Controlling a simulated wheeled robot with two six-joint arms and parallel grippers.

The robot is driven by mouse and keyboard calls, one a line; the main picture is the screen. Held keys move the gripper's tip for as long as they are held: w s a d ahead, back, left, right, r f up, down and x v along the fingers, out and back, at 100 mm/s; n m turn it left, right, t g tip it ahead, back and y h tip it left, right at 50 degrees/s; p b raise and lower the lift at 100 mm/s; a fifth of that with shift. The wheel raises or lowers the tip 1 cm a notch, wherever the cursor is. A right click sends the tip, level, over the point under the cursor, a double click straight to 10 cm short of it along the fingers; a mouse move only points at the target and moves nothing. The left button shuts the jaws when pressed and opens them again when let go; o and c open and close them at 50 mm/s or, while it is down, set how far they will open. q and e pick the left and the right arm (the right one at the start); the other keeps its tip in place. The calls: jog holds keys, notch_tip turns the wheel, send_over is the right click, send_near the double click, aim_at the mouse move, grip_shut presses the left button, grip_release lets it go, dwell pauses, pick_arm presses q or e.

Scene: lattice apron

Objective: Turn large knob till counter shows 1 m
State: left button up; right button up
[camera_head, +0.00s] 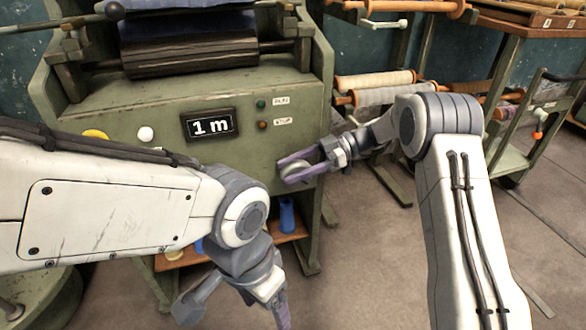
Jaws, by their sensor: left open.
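The counter (210,125) on the green machine's front panel reads "1 m" in white on black. The large knob (292,171) is a pale grey round piece at the right of the panel, partly covered by my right gripper. My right gripper (297,168) reaches in from the right, with its purple fingers on either side of the knob, closed on it. My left gripper (281,314) points down at the bottom edge, below and in front of the panel. It is open and partly cut off by the frame, and holds nothing that I can see.
The green machine (95,98) carries a dark roller (190,55) on top. Small RUN (261,104) and STOP (262,124) buttons sit right of the counter. A white knob (145,133) is at its left.

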jog(key=p+v, duration=0.3)
jog(key=v, duration=0.6)
jog(key=shift+v, duration=0.75)
